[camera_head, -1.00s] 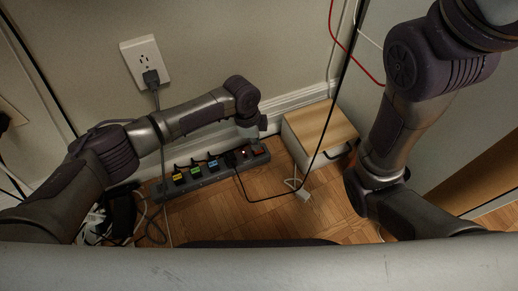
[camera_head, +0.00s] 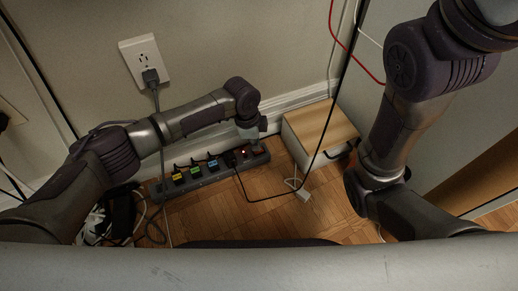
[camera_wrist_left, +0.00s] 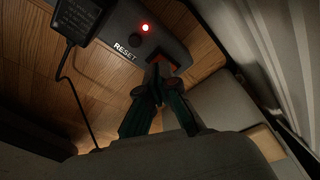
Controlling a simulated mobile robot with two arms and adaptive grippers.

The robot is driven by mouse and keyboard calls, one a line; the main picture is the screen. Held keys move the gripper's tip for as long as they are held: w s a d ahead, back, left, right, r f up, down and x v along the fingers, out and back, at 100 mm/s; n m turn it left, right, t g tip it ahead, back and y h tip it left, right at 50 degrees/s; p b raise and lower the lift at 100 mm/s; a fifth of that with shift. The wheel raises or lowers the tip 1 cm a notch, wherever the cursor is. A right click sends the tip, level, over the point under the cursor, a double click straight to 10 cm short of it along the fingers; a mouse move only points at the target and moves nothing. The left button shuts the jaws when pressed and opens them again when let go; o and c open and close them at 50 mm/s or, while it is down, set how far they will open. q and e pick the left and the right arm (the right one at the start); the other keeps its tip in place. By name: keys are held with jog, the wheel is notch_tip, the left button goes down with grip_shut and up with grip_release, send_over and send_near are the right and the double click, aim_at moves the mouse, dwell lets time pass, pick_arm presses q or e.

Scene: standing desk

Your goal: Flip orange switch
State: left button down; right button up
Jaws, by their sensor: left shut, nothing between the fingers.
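Several labelled plugs and a black adapter (camera_wrist_left: 82,18) sit in the strip. A wooden-topped white box (camera_head: 320,128) stands just right of it. Cables hang and lie around, with a tangle (camera_head: 115,215) at the left. Wood floor in front is fairly clear.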

pick_arm(q)
jog(key=shift+f+b, duration=0.35)
jog(key=shift+f, duration=0.35)
jog(key=shift+r, duration=0.1)
notch_tip(320, 180, up, 7)
jog(key=p, duration=0.8)
dwell(0.3)
dwell(0.5)
